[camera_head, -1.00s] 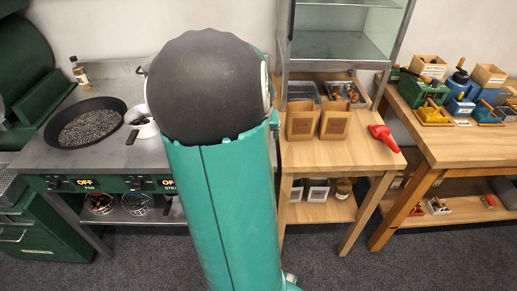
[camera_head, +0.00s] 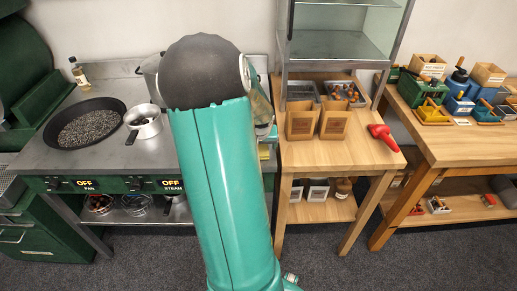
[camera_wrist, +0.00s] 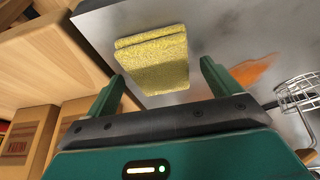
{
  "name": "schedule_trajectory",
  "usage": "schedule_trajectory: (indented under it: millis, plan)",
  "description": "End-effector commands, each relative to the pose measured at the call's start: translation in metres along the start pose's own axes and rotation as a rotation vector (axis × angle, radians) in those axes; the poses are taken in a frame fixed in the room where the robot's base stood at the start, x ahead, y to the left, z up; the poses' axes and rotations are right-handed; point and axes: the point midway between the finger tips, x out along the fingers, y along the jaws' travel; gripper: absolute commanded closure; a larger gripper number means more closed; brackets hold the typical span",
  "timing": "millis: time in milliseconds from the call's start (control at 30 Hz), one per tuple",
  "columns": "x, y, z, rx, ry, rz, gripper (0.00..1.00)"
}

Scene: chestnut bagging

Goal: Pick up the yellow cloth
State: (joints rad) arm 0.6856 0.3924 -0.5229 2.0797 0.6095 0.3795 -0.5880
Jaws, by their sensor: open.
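The yellow cloth (camera_wrist: 152,62) is folded and lies flat on the grey metal counter in the wrist view. A small strip of the yellow cloth (camera_head: 264,152) shows beside my arm at the counter's right end in the head view. My gripper (camera_wrist: 162,74) is open and empty, with its two fingers apart on either side of the cloth's near part in the picture. I cannot tell how high the fingers are above the cloth. In the head view my arm hides most of the gripper.
The grey counter (camera_head: 95,160) holds a dark pan (camera_head: 88,124) and a white pot (camera_head: 143,121). The wooden table (camera_head: 352,155) beside it holds two brown bags (camera_head: 301,121) and a red tool (camera_head: 383,136). A wire basket (camera_wrist: 298,92) is right of the gripper in the wrist view.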

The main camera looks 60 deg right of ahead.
Motion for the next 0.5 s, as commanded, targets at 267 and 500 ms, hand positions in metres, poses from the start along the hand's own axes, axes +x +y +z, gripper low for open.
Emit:
schedule_trajectory:
  millis: [267, 500]
  plan:
    - [0.0021, -0.0001, 0.0012, 0.000, -0.001, 0.000, 0.11]
    - [0.0038, -0.0004, 0.0019, -0.001, -0.001, 0.000, 0.27]
